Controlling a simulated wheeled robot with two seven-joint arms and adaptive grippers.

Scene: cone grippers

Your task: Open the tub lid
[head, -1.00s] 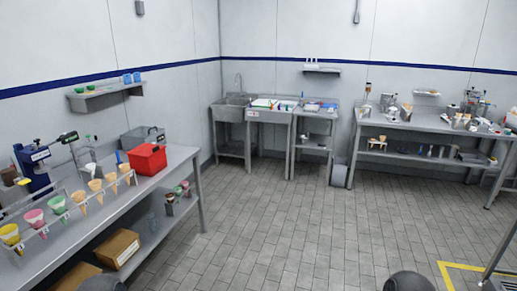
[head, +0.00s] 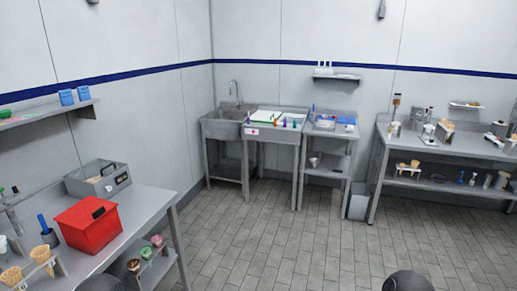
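A red box (head: 86,226) with a black handle or latch on top stands near the front edge of the left steel table; its top looks closed. A grey metal tub (head: 97,179) with a dark label on its end stands behind it against the wall; I cannot tell whether its lid is on. I cannot tell which of the two is the task's tub. Neither of my grippers is in view; only dark rounded parts of my own arms show at the bottom edge.
The left steel table (head: 150,206) also holds cones in a rack (head: 40,262) and a dark cup (head: 49,236). A sink (head: 230,122), a worktop (head: 274,136) and a bin (head: 359,200) stand at the back. The tiled floor (head: 270,240) ahead is clear.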

